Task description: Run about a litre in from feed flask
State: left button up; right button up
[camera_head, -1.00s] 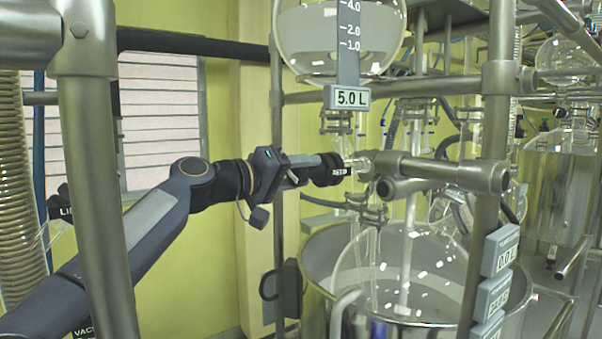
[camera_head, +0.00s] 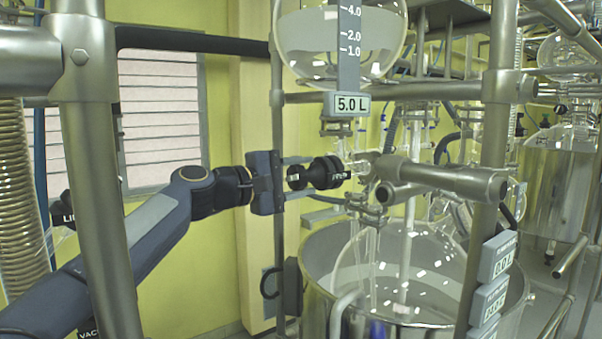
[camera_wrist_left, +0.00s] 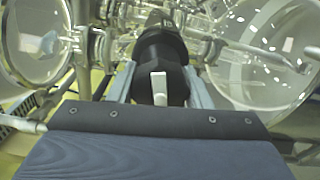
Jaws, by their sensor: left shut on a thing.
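The round glass feed flask (camera_head: 295,45) hangs at the top of the head view, with a marked scale strip (camera_head: 348,45) and a display (camera_head: 347,104) reading 5.0 L. Below it, a black valve knob (camera_head: 330,172) with a white label sticks out to the left of the glass line. My left gripper (camera_head: 298,175) is shut on this knob from the left. In the left wrist view, the knob (camera_wrist_left: 162,50) sits between the two fingers, with a white bar on its near face. A round glass vessel (camera_head: 385,270) stands below in a steel bath. My right gripper is not in view.
Steel frame posts (camera_head: 278,150) and a clamp bar (camera_head: 440,178) stand close around the knob. Small displays (camera_head: 498,252) hang at the lower right; the top one seems to read 0.0. The steel bath's rim (camera_head: 320,290) lies below the arm.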

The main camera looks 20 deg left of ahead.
aim_at(291, 178)
pick_arm(q)
jog(key=shift+r+n, duration=0.1)
jog(key=shift+n, duration=0.5)
jog(key=o, duration=1)
jog(key=shift+s+a+f, duration=0.25)
jog(key=shift+s+a, duration=0.1)
jog(key=b+v, duration=0.2)
jog(key=v, duration=0.5)
jog(key=shift+d+r, duration=0.1)
jog(key=shift+r, duration=0.05)
